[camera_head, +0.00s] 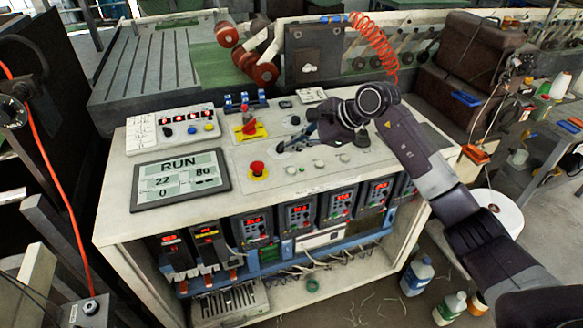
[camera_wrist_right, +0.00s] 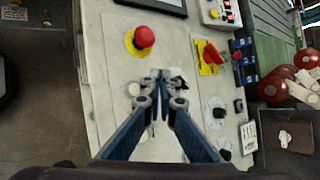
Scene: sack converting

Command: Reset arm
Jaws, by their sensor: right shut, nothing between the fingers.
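My right arm reaches in from the lower right of the head view. Its gripper (camera_head: 284,147) hangs over the white control panel (camera_head: 222,195), pointing left. In the right wrist view the gripper (camera_wrist_right: 160,76) has its fingers together with nothing between them. A red mushroom button (camera_head: 257,168) on a yellow base lies just left of the fingertips in the wrist view (camera_wrist_right: 144,37). A red rotary switch (camera_head: 250,128) on a yellow plate lies on their other side, also in the wrist view (camera_wrist_right: 212,55). The gripper appears apart from both. My left gripper is not in view.
A display (camera_head: 180,180) reading RUN and a button box (camera_head: 173,130) sit on the panel's left. Drives with red digits (camera_head: 301,215) line the cabinet front. Bottles (camera_head: 417,274) stand on the floor at right. A red coiled hose (camera_head: 375,40) hangs behind the arm.

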